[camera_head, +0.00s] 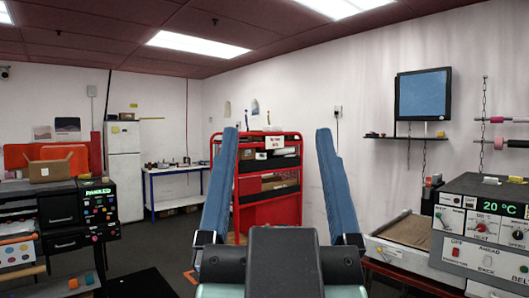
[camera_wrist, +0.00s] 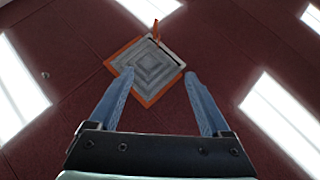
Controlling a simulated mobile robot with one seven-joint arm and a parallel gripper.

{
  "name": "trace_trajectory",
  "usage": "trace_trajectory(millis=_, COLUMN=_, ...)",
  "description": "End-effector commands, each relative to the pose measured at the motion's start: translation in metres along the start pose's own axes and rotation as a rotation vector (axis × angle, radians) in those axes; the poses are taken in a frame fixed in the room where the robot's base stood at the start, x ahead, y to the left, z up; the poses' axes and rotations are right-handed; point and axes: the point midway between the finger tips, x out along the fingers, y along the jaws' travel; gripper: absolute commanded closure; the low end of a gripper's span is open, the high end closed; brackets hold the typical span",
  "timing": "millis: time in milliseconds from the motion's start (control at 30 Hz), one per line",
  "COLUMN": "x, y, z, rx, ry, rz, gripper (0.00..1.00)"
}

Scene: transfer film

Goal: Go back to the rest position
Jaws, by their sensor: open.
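My gripper (camera_head: 276,150) stands upright in the middle of the head view, with its two blue fingers apart and nothing between them. In the wrist view my gripper (camera_wrist: 157,82) also shows open and empty, and it points up at the dark red ceiling. A square ceiling vent (camera_wrist: 150,68) with an orange edge lies beyond the fingertips there.
A red shelf rack (camera_head: 268,212) stands behind my gripper. A control machine (camera_head: 485,232) with a 20 °C display is at the right, below a wall screen (camera_head: 423,94). A dark cabinet with an open cardboard box (camera_head: 52,170) is at the left. Some floor shows between.

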Motion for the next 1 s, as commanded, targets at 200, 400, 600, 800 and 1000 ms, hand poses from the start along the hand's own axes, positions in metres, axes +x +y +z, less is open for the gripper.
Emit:
trace_trajectory(millis=200, x=-0.003, y=-0.012, z=-0.036, rx=0.007, ry=0.109, rz=-0.022, gripper=0.18)
trace_trajectory(millis=400, x=-0.003, y=-0.011, z=-0.035, rx=0.006, ry=0.106, rz=-0.022, gripper=0.18)
trace_trajectory(millis=600, x=-0.003, y=-0.011, z=-0.035, rx=0.006, ry=0.105, rz=-0.021, gripper=0.18)
trace_trajectory(millis=800, x=-0.003, y=-0.011, z=-0.035, rx=0.006, ry=0.105, rz=-0.021, gripper=0.18)
trace_trajectory(millis=1000, x=-0.003, y=-0.011, z=-0.035, rx=0.006, ry=0.105, rz=-0.021, gripper=0.18)
